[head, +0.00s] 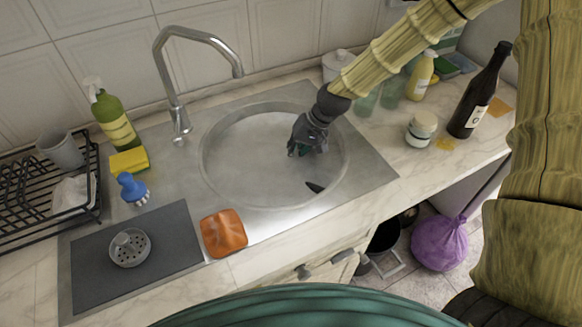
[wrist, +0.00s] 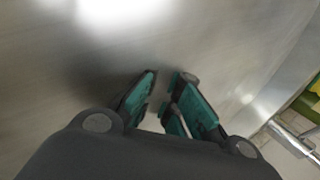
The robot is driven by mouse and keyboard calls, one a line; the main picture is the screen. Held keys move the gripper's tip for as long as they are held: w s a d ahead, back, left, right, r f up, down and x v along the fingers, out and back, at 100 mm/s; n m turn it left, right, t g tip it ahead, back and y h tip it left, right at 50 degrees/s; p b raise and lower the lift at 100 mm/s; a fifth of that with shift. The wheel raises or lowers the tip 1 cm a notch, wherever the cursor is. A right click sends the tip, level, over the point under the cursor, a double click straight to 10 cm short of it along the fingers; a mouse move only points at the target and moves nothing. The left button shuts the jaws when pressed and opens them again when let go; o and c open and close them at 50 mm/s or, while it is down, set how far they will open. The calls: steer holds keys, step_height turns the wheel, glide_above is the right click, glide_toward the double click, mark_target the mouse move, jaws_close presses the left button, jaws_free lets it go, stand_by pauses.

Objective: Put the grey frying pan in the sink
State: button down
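My gripper (head: 305,148) is over the round metal basin of the sink (head: 235,160) in the head view, pointing down. In the wrist view my gripper (wrist: 165,78) shows its two teal-padded fingers with a narrow gap between them and nothing held. Smooth grey metal fills most of the view around them. I cannot make out a grey frying pan for certain in either view. A small dark oval patch (head: 315,187) shows at the basin's lower right; I cannot tell what it is.
The faucet (head: 178,85) stands behind the basin. An orange item (head: 223,232), a blue brush (head: 132,188) and a yellow sponge (head: 129,162) lie around it. A dark bottle (head: 478,95) and white jar (head: 421,129) stand right. A purple bag (head: 440,242) is on the floor.

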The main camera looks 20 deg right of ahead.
steer(key=shift+f+p, duration=0.4)
steer(key=shift+f, duration=2.7)
steer(key=c, duration=1.6)
jaws_free()
steer(key=shift+c, duration=0.2)
steer(key=b+v, duration=0.1)
steer(key=v, duration=1.1)
steer(key=shift+b, duration=0.4)
